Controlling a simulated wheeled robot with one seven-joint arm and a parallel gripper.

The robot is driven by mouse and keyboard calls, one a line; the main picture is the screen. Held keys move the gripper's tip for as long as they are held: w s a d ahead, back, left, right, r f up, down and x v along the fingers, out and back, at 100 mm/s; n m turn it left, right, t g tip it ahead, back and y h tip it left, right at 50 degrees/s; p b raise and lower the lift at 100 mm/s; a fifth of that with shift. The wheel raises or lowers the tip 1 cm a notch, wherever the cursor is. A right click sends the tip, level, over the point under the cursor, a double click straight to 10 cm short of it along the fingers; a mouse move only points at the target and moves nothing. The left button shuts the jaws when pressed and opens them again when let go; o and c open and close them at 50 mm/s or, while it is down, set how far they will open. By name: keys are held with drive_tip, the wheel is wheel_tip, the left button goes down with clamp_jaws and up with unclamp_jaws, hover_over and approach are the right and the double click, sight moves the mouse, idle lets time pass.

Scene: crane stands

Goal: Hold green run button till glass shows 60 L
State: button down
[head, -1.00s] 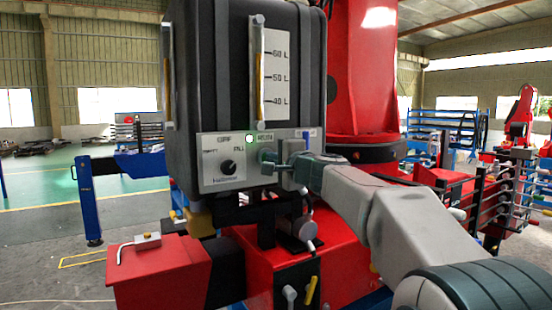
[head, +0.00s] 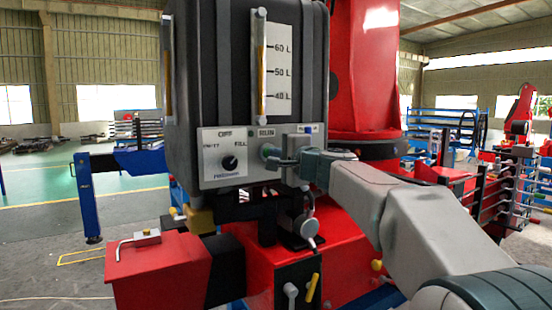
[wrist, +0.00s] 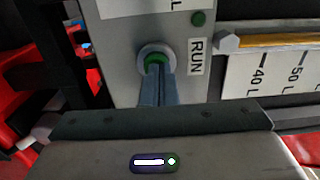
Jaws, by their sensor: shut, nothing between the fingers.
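The green run button (wrist: 156,58) sits in a pale ring beside the RUN label in the wrist view. My gripper (wrist: 157,68) is shut and empty, its fingertips overlapping the button's lower part; I cannot tell whether they touch. In the head view, my gripper (head: 273,161) is at the panel (head: 213,178), just by the button (head: 267,150). The sight glass (head: 261,65) shows an amber column whose top is near the 60 L mark; the exact level is too fine to read. The small lamp (head: 250,133) by RUN is dark; it also shows in the wrist view (wrist: 198,19).
A black selector knob (head: 230,163) on the panel appears turned toward FILL. The dark tank (head: 220,60) stands behind the panel. A red box (head: 158,270) with a small handle is at lower left, and a red column (head: 362,70) rises at right.

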drive_tip(key=b+v, duration=0.3)
drive_tip(key=v, duration=1)
drive_tip(key=shift+d, duration=0.1)
idle(0.5)
drive_tip(key=s+f+n+g+h, duration=0.2)
drive_tip(key=s+f+n+g, duration=0.3)
drive_tip(key=f, duration=0.7)
drive_tip(key=s+f+n+g+h, duration=0.2)
drive_tip(key=s+f, duration=0.5)
drive_tip(key=f, duration=0.5)
drive_tip(key=s+d+f+n+g+h, duration=0.2)
drive_tip(key=s+d+f+g, duration=0.1)
drive_tip(key=s+f, duration=0.4)
drive_tip(key=s+d+f+n+g+h, duration=0.2)
drive_tip(key=s+d+f+h, duration=0.1)
drive_tip(key=s+f, duration=0.4)
wheel_tip(320, 180, down, 2)
drive_tip(key=shift+s+d+f+n+g, duration=0.1)
drive_tip(key=shift+s+d+n+g, duration=0.3)
drive_tip(key=shift+d, duration=0.25)
drive_tip(key=c, duration=2.1)
unclamp_jaws()
drive_tip(key=shift+c, duration=0.2)
